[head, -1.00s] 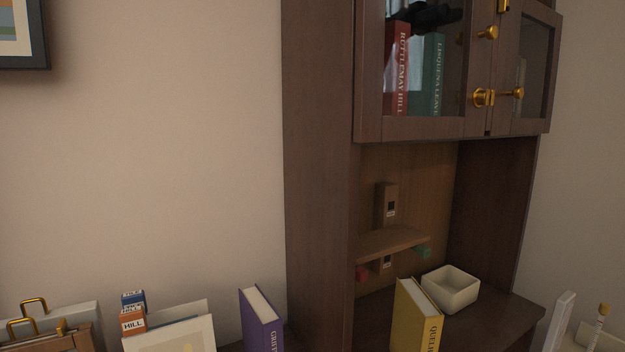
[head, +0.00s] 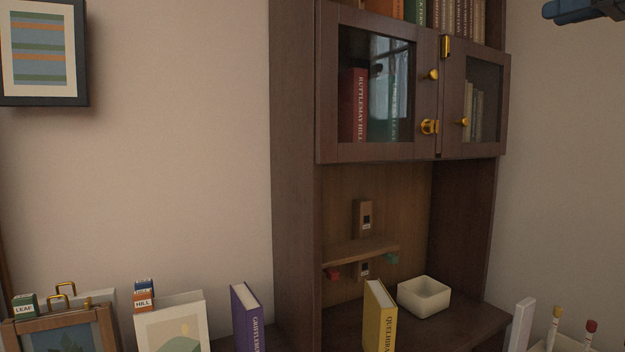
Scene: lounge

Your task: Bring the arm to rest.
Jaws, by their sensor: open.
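My gripper (head: 588,11) shows only in part at the top right corner of the head view, as a dark blue and black shape cut off by the frame edge. It is open, and I see nothing held in it. It hangs in front of the plain wall to the right of the cabinet, apart from the cabinet doors. The rest of my arm is out of view.
A tall brown cabinet (head: 293,190) with shut glass doors stands in the middle. Its lower shelf holds a yellow book (head: 379,318) and a cream bowl (head: 424,297). A purple book (head: 246,320) and picture frames (head: 170,325) stand at lower left. Bare wall lies between.

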